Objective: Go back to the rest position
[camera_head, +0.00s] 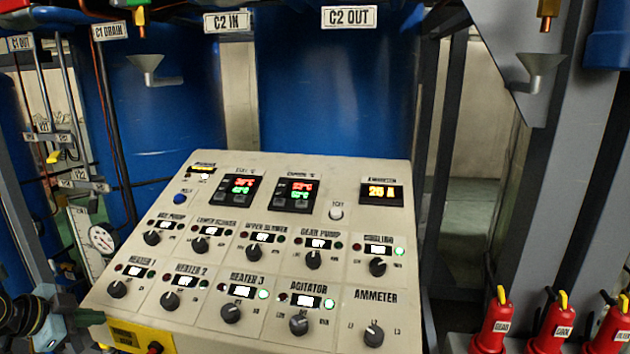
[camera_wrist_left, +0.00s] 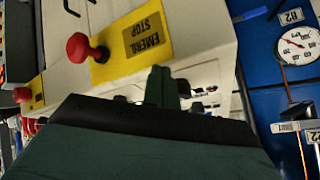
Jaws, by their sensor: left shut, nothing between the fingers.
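My left gripper (camera_head: 92,318) is at the lower left of the head view, by the left front corner of the control panel (camera_head: 385,215). Its dark green fingers are shut and empty. In the left wrist view the fingertips (camera_wrist_left: 163,84) point toward the panel's front, beside the yellow emergency stop plate (camera_wrist_left: 140,40) with its red button (camera_wrist_left: 82,47). I cannot tell whether they touch the panel. My right gripper is in neither view.
The panel carries several knobs and lit displays. Blue tanks (camera_head: 340,90) stand behind it. A pressure gauge (camera_head: 101,239) and labelled pipes are on the left. Red bottles (camera_head: 494,328) stand at the lower right by a grey frame post (camera_head: 575,180). Metal funnels (camera_head: 153,72) hang above.

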